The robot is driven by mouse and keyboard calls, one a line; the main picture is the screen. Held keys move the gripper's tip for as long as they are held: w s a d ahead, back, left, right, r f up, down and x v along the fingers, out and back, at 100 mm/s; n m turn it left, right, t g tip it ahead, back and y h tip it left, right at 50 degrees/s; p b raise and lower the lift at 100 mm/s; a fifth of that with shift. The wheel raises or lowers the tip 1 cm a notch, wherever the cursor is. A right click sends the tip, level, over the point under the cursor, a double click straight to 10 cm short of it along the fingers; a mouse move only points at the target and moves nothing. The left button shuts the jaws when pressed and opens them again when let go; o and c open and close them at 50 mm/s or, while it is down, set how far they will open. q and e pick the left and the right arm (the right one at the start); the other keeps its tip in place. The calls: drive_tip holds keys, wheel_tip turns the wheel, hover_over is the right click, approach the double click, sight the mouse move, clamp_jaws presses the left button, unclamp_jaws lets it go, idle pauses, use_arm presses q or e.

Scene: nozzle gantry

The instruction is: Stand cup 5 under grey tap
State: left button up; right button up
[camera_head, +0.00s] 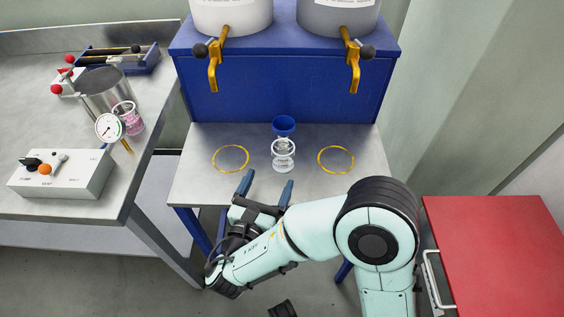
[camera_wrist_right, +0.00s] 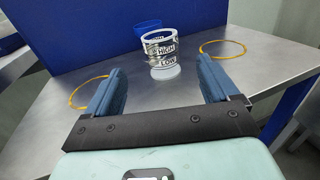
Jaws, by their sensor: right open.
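A clear cup (camera_head: 283,160) with white rim and bands stands upright on the metal table, between two yellow rings. In the right wrist view, this cup (camera_wrist_right: 162,58) bears the words HIGH and LOW; no number 5 is legible. A blue cup (camera_head: 284,124) is just behind it. The grey tank (camera_head: 338,18) has a yellow tap (camera_head: 354,72) with a black knob, above and behind the right yellow ring (camera_head: 336,159). My right gripper (camera_head: 266,188) is open and empty at the table's front edge, its fingers pointing toward the clear cup but short of it. My left gripper is out of view.
A white tank with its own tap (camera_head: 215,70) stands left on the blue gantry (camera_head: 280,85), above the left ring (camera_head: 230,158). A side bench holds a gauge (camera_head: 109,127), a pink-marked cup (camera_head: 130,118) and a control box (camera_head: 62,173). A red cabinet (camera_head: 495,240) is at right.

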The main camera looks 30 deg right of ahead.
sight(280, 159)
drive_tip(key=b+x, duration=0.1)
drive_tip(key=x, duration=1)
drive_tip(key=shift+s+b, duration=0.1)
drive_tip(key=shift+b, duration=0.2)
drive_tip(key=c, duration=1.1)
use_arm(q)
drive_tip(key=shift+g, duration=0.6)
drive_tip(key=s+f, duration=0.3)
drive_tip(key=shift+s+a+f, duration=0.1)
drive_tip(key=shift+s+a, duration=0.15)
